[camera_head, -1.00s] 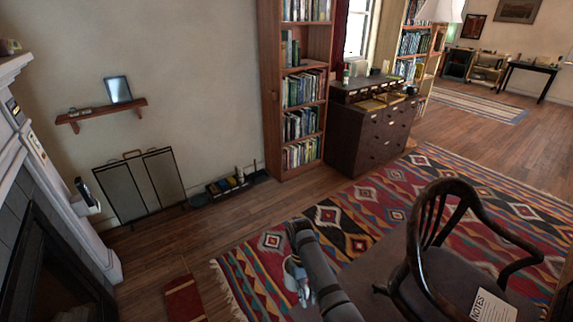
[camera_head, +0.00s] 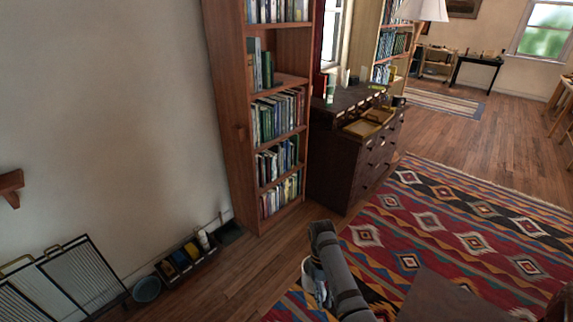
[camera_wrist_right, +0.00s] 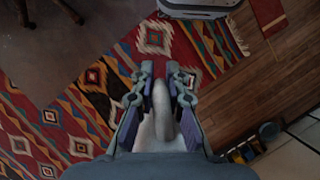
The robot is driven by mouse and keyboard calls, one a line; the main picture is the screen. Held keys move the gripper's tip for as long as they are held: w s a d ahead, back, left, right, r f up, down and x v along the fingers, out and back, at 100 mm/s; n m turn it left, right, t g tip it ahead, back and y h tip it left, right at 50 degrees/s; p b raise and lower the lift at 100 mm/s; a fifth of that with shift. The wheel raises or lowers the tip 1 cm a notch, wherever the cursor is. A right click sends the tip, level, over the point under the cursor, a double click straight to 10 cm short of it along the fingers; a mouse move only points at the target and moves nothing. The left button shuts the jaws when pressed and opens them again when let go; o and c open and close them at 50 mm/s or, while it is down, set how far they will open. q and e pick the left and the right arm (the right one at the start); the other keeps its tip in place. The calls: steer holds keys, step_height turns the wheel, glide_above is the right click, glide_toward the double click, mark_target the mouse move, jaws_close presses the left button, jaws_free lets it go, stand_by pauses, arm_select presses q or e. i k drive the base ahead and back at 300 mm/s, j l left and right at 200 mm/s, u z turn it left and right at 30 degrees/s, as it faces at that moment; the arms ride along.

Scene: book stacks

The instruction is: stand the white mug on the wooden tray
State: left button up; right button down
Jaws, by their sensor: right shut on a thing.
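The white mug (camera_head: 308,274) is in my right gripper (camera_head: 321,296), low in the head view and above the patterned rug. In the right wrist view, the jaws of my right gripper (camera_wrist_right: 161,98) are shut on the mug's upright handle, and the pale mug body (camera_wrist_right: 146,132) shows behind it. Much of the mug is hidden by the gripper and arm. A shallow, light wooden tray (camera_head: 362,128) lies on the dark chest of drawers, well beyond the gripper. My left gripper is not in view.
The dark chest of drawers (camera_head: 335,165) stands beside a tall bookcase (camera_head: 229,125). Small things stand at the back of its top. A box of bottles and cloths (camera_head: 187,259) is on the floor by the wall. The patterned rug (camera_head: 437,225) is mostly open.

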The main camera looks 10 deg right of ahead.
mark_target(378, 113)
steer(key=i+l+z, duration=0.45)
steer(key=i, duration=0.15)
steer(key=i+l+z, duration=0.15)
steer(key=i+z, duration=0.35)
steer(key=i, duration=0.15)
steer(key=i+j+z, duration=0.1)
steer(key=i+z, duration=0.35)
steer(key=i, duration=0.25)
steer(key=i+j+z, duration=0.3)
steer(key=i+z, duration=0.15)
steer(key=i, duration=0.2)
steer(key=i+l+z, duration=0.25)
steer(key=i, duration=0.5)
steer(key=i+z, duration=0.3)
steer(key=i, duration=0.45)
steer(key=i+j+z, duration=0.25)
steer(key=i, duration=0.5)
steer(key=u, duration=2.25)
